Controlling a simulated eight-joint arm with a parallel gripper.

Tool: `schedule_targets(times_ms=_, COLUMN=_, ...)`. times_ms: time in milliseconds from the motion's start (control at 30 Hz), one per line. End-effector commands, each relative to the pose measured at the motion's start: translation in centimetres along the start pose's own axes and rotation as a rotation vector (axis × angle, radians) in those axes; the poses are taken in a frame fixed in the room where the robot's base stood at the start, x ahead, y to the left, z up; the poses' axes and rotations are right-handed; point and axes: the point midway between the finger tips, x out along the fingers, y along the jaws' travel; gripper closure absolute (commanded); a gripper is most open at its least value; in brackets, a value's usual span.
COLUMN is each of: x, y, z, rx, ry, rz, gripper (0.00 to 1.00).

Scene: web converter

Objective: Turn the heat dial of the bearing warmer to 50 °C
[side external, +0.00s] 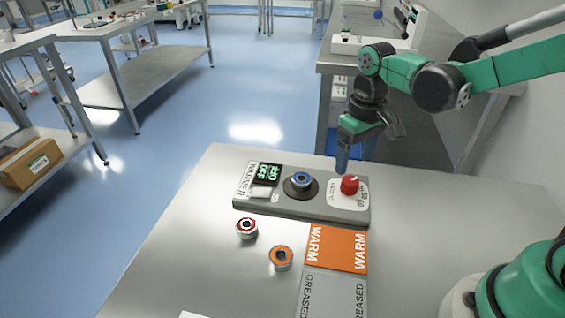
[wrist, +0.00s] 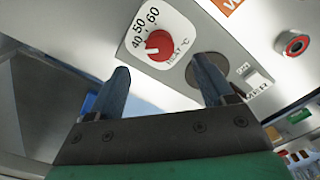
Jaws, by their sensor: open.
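The bearing warmer (side external: 268,207) is a long grey box on the table. Its red heat dial (side external: 349,185) is at the right end on a white scale plate. In the wrist view the dial (wrist: 159,45) has marks 40, 50 and 60 beside it. Its small white pointer mark seems to face left, near or below the 40 mark; the exact setting is hard to tell. My gripper (side external: 355,160) is open, above and slightly behind the dial. In the wrist view the fingertips (wrist: 159,68) are spread wide, with the dial beyond the gap, apparently untouched.
A red-ringed bearing (side external: 247,228) and an orange-ringed bearing (side external: 281,257) stand in front. An orange WARM mat (side external: 336,249) and a grey GREASED mat (side external: 332,296) lie nearby. The table's left is clear.

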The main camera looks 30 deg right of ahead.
Motion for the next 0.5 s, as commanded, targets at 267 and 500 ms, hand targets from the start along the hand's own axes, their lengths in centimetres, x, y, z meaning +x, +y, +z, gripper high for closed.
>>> schedule_targets(times_ms=267, x=2.6, y=0.0, z=-0.1, rx=0.0, ry=-0.006, rz=0.0, gripper=0.25)
schedule_targets(times_ms=500, x=5.1, y=0.0, z=-0.1, rx=0.0, ry=-0.004, rz=-0.001, gripper=0.25)
